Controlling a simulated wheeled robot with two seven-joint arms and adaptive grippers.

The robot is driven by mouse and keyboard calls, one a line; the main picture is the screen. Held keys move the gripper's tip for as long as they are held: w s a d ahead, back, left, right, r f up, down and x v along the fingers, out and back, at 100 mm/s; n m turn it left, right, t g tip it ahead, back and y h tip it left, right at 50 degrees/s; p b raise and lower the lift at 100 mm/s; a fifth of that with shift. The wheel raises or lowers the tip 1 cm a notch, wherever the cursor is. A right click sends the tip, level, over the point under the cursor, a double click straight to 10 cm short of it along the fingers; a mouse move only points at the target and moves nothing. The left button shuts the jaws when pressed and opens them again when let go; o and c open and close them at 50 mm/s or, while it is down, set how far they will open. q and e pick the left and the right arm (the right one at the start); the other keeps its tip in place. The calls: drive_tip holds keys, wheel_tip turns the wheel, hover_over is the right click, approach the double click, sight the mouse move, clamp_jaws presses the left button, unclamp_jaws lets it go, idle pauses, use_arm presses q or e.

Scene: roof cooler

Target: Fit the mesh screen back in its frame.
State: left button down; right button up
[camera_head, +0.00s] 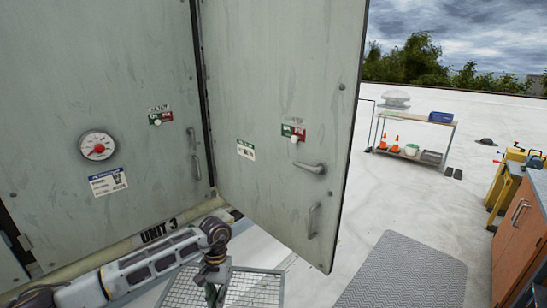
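The mesh screen (255,290), a flat wire-mesh panel with a thin pale border, lies at the bottom edge of the view, partly cut off. My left arm comes in from the lower left, and its gripper (214,292) points down over the left-middle part of the screen. I cannot tell whether its fingers are apart, or whether they touch or hold the screen. The frame that the screen fits into cannot be made out. My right gripper is not in view.
The grey cooler cabinet marked UNIT 3 (115,120) fills the left, with a door panel (270,110) jutting toward me. A grey mat (405,275) lies right of it. A wooden cabinet (520,235) stands at far right; a cart (415,122) stands behind. The pale roof between is open.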

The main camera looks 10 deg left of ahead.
use_arm(q)
drive_tip(key=shift+f, duration=0.1)
drive_tip(key=x, duration=1.4)
drive_tip(key=shift+f, duration=0.4)
drive_tip(key=shift+w, duration=0.15)
